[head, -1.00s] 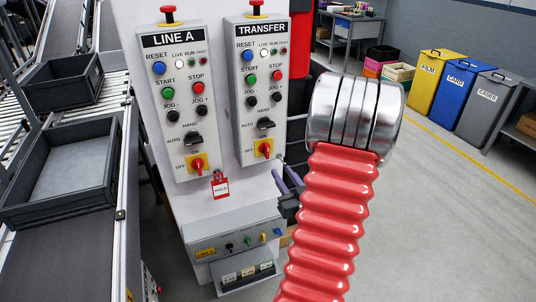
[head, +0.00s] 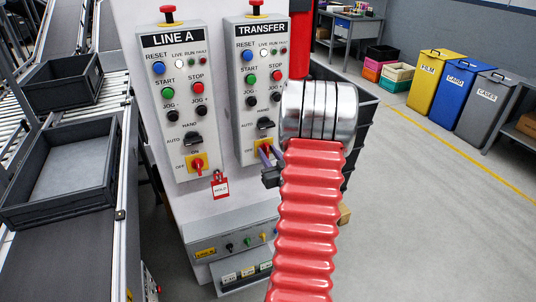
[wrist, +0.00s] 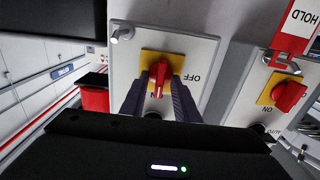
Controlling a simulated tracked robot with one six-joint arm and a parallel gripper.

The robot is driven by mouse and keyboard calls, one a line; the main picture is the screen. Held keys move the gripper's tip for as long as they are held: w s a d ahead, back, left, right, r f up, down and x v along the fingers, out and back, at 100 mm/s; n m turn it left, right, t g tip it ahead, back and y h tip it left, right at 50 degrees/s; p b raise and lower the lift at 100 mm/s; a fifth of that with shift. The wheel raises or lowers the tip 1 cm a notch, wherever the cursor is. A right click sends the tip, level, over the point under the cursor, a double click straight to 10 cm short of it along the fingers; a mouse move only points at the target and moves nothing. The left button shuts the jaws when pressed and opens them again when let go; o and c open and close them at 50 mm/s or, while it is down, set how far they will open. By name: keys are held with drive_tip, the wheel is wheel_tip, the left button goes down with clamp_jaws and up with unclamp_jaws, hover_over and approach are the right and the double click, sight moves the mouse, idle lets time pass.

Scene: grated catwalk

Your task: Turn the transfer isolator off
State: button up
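The TRANSFER panel (head: 245,118) stands upright on the pale cabinet. In the wrist view its isolator is a red handle (wrist: 159,74) on a yellow plate (wrist: 176,62), lying along the ON–OFF axis's ON direction, with its end near the ON label. My gripper (wrist: 157,84) is open, with its two dark fingers on either side of the handle; I cannot tell if they touch it.
The LINE A panel is left, with a similar red isolator (head: 198,163). A red HOLD tag (head: 220,187) hangs at its lower corner. A lower control box (head: 232,240) sits beneath. Dark crates (head: 58,176) rest on the left conveyor.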

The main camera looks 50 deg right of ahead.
drive_tip(key=shift+c, duration=0.3)
clamp_jaws()
drive_tip(key=shift+n, duration=0.4)
drive_tip(key=n, duration=0.3)
drive_tip(key=shift+w+a, duration=0.1)
drive_tip(key=n, duration=0.4)
drive_tip(key=shift+a+f, duration=0.1)
drive_tip(key=n, duration=1)
drive_tip(key=shift+w+a+f, duration=0.15)
drive_tip(key=shift+a+f, duration=0.1)
drive_tip(key=shift+f, duration=0.05)
drive_tip(key=shift+n, duration=0.3)
